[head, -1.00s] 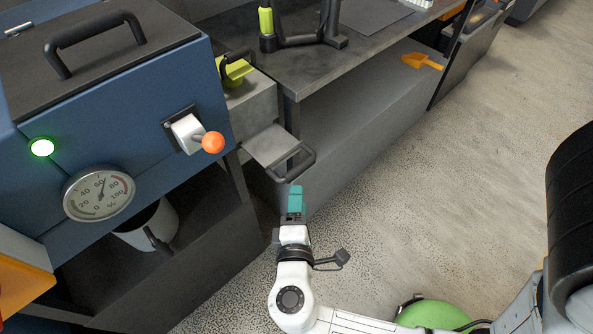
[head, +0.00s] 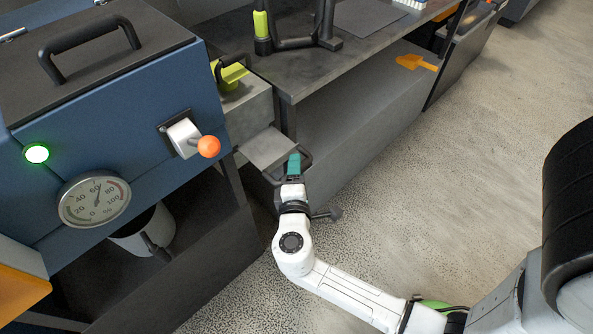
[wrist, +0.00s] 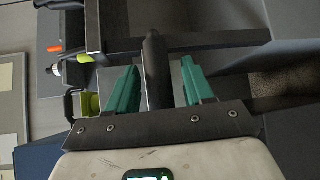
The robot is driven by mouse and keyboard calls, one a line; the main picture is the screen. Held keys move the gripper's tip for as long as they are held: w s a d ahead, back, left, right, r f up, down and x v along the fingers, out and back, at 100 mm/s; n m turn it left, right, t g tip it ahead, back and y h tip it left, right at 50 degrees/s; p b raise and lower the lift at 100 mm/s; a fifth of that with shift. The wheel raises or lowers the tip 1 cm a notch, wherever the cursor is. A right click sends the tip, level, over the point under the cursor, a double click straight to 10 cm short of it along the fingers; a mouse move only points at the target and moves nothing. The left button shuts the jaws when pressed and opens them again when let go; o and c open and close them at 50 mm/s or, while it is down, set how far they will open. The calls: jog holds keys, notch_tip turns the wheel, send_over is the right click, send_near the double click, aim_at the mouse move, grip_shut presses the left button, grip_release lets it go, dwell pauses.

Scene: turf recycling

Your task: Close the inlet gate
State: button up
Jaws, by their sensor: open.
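The inlet gate (head: 266,148) is a flat grey plate sticking out from the grey box beside the blue machine in the head view. Its dark looped handle (head: 307,161) is at the plate's outer end. My gripper (head: 294,163) is at this handle, and its teal fingers overlap it in the picture. In the wrist view the two teal fingers (wrist: 158,76) stand apart, with a dark rounded handle bar (wrist: 154,58) between them. The fingers look clear of the bar on both sides. The far part of the plate is inside the box and hidden.
The blue machine (head: 120,130) carries an orange-knobbed lever (head: 208,146), a dial gauge (head: 94,201) and a lit green lamp (head: 36,153). A grey workbench (head: 300,62) stands behind the gate, with an orange scoop (head: 416,62) on its lower ledge.

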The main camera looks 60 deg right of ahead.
aim_at(269, 156)
grip_shut()
dwell(0.3)
jog(key=w+d+b, duration=0.1)
jog(key=w, duration=0.2)
jog(key=w+b, duration=0.1)
jog(key=w, duration=0.2)
jog(key=w+d+b, duration=0.1)
jog(key=w, duration=0.2)
jog(key=shift+w+d, duration=0.25)
jog(key=shift+d, duration=0.1)
grip_release()
